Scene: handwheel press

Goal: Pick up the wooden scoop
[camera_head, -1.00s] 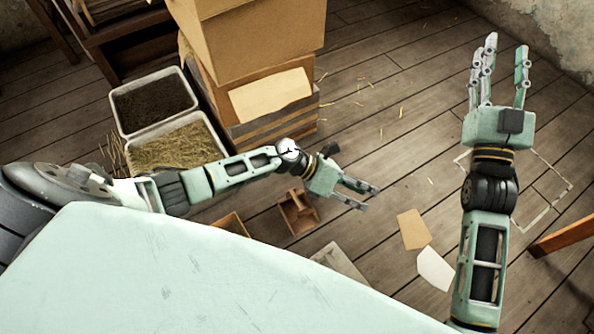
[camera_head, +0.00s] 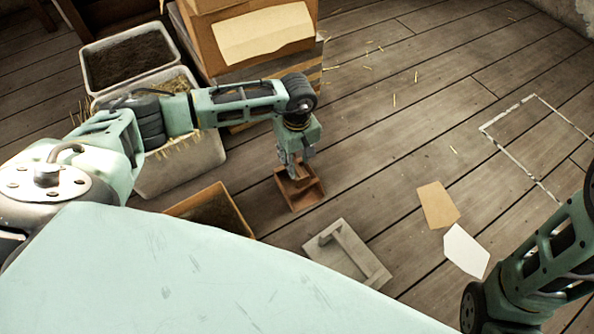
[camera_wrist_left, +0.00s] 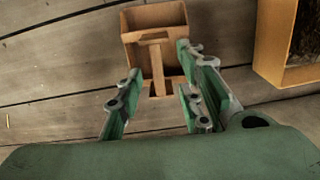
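The wooden scoop appears to be the small brown open box (camera_head: 312,191) on the floor below my left gripper. In the left wrist view the box (camera_wrist_left: 134,25) shows a T-shaped wooden handle bar (camera_wrist_left: 156,62) inside it. My left gripper (camera_head: 297,174) points down over the box and partly hides it in the head view. In the left wrist view the gripper (camera_wrist_left: 158,72) is open, with its fingers apart on either side of the handle end. I cannot tell whether they touch it. My right gripper is out of view; only part of that arm shows.
A wooden box with dark contents (camera_head: 240,228) stands near the scoop. White bins (camera_head: 200,158) and cardboard boxes (camera_head: 200,50) stand behind. Brown (camera_head: 438,205) and white sheets (camera_head: 466,251) lie on otherwise open floor.

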